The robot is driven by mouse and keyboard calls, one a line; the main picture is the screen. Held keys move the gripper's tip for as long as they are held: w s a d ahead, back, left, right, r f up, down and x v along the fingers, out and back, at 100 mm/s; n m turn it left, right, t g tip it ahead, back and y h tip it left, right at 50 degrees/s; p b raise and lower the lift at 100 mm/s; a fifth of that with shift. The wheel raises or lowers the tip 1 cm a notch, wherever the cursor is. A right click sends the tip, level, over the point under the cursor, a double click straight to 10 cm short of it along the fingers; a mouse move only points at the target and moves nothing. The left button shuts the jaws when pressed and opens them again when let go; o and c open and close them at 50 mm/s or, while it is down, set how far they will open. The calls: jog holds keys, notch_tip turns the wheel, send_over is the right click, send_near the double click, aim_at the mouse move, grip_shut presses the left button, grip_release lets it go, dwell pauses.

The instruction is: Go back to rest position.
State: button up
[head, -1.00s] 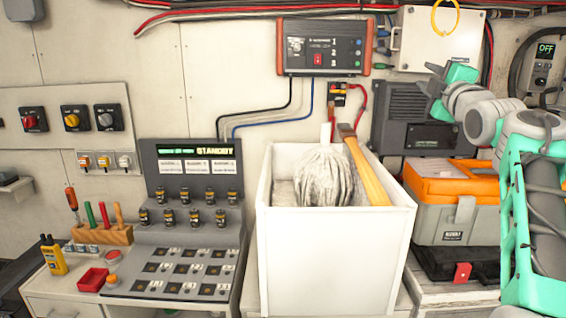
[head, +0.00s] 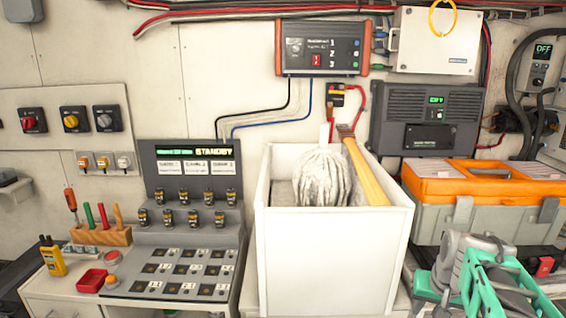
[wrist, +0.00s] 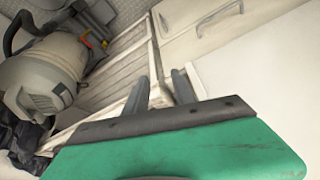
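My gripper (wrist: 161,76) shows in the wrist view with two dark fingers apart and nothing between them. It points down toward the floor beside a white cabinet (wrist: 215,40). In the head view my grey and green arm (head: 480,275) is folded low at the bottom right corner, in front of the toolbox. The fingers cannot be made out in the head view.
A white bin (head: 330,260) holding a mop head and a wooden handle stands left of my arm. An orange and grey toolbox (head: 470,222) is behind it. A console (head: 185,260) stands at left. A grey canister-like machine (wrist: 45,85) lies in the wrist view.

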jog(key=s+a+f+g, duration=0.1)
jog(key=s+a+f, duration=0.2)
jog(key=s+a, duration=0.25)
jog(key=s+a+f+g, duration=0.1)
jog(key=s+a+f, duration=0.3)
jog(key=s, duration=0.3)
jog(key=a+r+n+t+y, duration=0.1)
jog(key=a+r+n, duration=0.3)
jog(key=a, duration=0.4)
jog(key=shift+s+a+t, duration=0.3)
jog(key=shift+r, duration=0.1)
